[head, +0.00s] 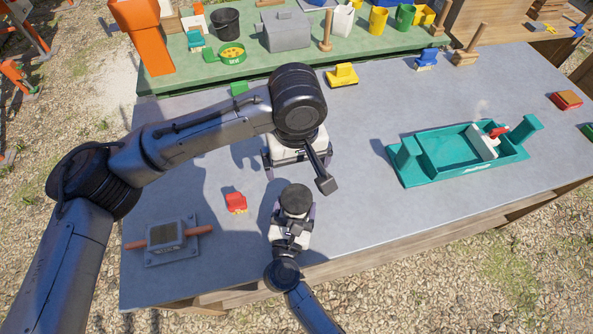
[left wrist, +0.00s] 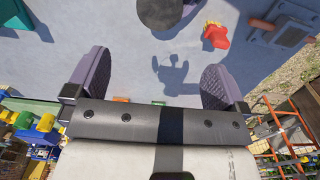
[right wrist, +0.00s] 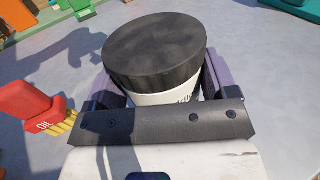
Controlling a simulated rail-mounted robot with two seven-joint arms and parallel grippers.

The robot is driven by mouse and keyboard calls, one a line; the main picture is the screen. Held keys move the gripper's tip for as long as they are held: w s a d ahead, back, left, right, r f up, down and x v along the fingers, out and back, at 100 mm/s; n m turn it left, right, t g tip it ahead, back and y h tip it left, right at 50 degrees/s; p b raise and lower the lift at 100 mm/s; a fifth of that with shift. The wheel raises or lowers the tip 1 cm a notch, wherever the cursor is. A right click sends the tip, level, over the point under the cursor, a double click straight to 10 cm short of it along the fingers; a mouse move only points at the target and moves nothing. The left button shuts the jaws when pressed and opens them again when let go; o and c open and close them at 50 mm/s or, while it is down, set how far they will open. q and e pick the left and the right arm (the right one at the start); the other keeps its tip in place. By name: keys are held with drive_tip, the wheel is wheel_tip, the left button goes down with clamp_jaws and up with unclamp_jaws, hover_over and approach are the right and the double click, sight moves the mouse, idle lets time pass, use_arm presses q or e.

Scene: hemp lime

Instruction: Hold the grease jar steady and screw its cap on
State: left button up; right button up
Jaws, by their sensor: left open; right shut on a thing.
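The grease jar shows in the right wrist view as a white body (right wrist: 165,97) with a wide black cap (right wrist: 155,48) resting on top. I cannot tell how far the cap is threaded. My right gripper (right wrist: 163,92) is shut on the jar body below the cap. In the head view the cap (head: 295,197) is at the table's front, with the jar body mostly hidden under it. My left gripper (head: 296,168) is open and empty, farther back than the jar and partly hidden by its own arm. In the left wrist view the cap (left wrist: 160,12) is cut off at the top edge, beyond the open fingers.
A red block-like oil item (head: 236,203) stands left of the jar. A grey fixture with an orange-brown bar (head: 165,236) is at the front left. A teal tray (head: 436,162) is at the right. Yellow (head: 342,75) and blue (head: 426,60) items stand at the back.

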use_arm(q)
drive_tip(key=shift+r, duration=0.95)
use_arm(e)
drive_tip(key=o, duration=1.6)
drive_tip(key=shift+o, duration=0.2)
use_arm(q)
drive_tip(key=shift+r, duration=0.2)
use_arm(e)
drive_tip(key=s+a, duration=0.1)
drive_tip(key=s, duration=0.8)
drive_tip(key=s+a, duration=0.1)
drive_tip(key=s, duration=0.3)
drive_tip(key=shift+s+a, duration=0.25)
drive_tip(key=shift+a, duration=0.1)
